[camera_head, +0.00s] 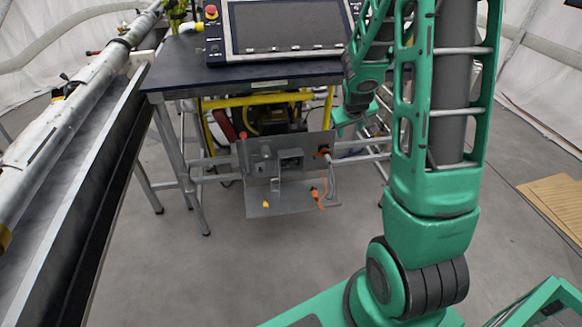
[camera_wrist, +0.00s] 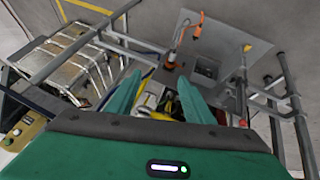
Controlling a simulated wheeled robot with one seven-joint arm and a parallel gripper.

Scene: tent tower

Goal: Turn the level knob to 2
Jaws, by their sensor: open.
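I cannot tell for sure which part is the level knob, and no number 2 is readable. A grey metal panel (camera_head: 258,155) hangs in front of the table frame, with a small red knob-like part (camera_head: 243,135) at its upper left. A small yellow part (camera_head: 265,204) sits on the panel's lower plate; it also shows in the wrist view (camera_wrist: 247,47). My gripper (camera_head: 346,119) is to the right of the panel, partly hidden by my arm. In the wrist view my gripper (camera_wrist: 158,88) has its two green fingers apart with nothing held between them.
Orange connectors with cable (camera_head: 318,195) are on the panel. A dark table (camera_head: 170,72) carries a screen (camera_head: 285,25) and a red stop button (camera_head: 211,12). A tan box with knobs (camera_wrist: 20,132) shows at left in the wrist view. Pipes flank the left side; the floor ahead is clear.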

